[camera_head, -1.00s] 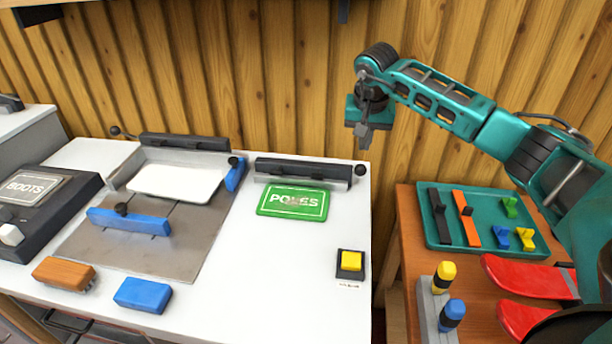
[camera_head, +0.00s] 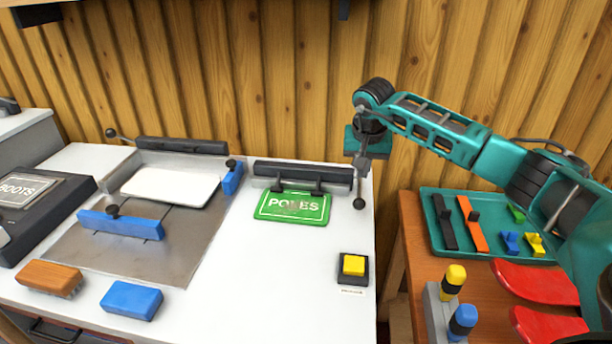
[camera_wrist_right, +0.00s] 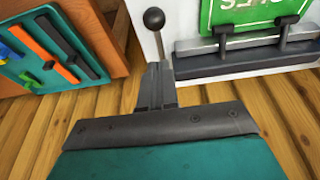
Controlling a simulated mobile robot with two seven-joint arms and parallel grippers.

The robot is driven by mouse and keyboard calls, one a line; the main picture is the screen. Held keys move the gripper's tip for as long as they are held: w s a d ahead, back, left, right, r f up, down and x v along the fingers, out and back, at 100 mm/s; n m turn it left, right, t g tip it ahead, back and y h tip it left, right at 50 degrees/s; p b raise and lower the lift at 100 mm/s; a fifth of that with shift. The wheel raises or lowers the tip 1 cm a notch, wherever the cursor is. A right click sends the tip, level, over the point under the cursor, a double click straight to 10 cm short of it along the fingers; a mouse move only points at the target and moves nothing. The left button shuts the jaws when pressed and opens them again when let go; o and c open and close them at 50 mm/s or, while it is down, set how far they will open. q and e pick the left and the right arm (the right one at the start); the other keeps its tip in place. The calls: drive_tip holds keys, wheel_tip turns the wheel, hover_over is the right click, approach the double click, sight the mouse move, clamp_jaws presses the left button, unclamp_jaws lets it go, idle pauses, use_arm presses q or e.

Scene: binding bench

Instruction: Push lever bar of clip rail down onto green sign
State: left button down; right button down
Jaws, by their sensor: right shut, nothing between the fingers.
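The green sign (camera_head: 291,207), lettered "POLES", lies flat on the white bench top with its back edge at the dark clip rail (camera_head: 302,173). Two dark clip fingers of the rail reach down over the sign's back edge. The lever's ball knob (camera_head: 359,203) hangs low at the rail's right end. My right gripper (camera_head: 362,166) is shut and empty, just above the knob at the lever. The right wrist view shows the shut fingers (camera_wrist_right: 157,72) beside the lever arm, with the knob (camera_wrist_right: 153,18) beyond, and the rail and sign to the right. My left gripper is out of view.
A yellow button (camera_head: 353,264) stands on the bench in front of the rail. A steel plate with a white sheet (camera_head: 172,184) and a blue bar (camera_head: 122,223) lies left. A teal tray (camera_head: 432,238) sits on the wooden table right. The bench between sign and button is clear.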

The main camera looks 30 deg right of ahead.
idle(0.3)
wheel_tip(320, 180, up, 9)
drive_tip(key=p, duration=0.6)
idle(0.4)
drive_tip(key=shift+s, duration=0.15)
idle(0.7)
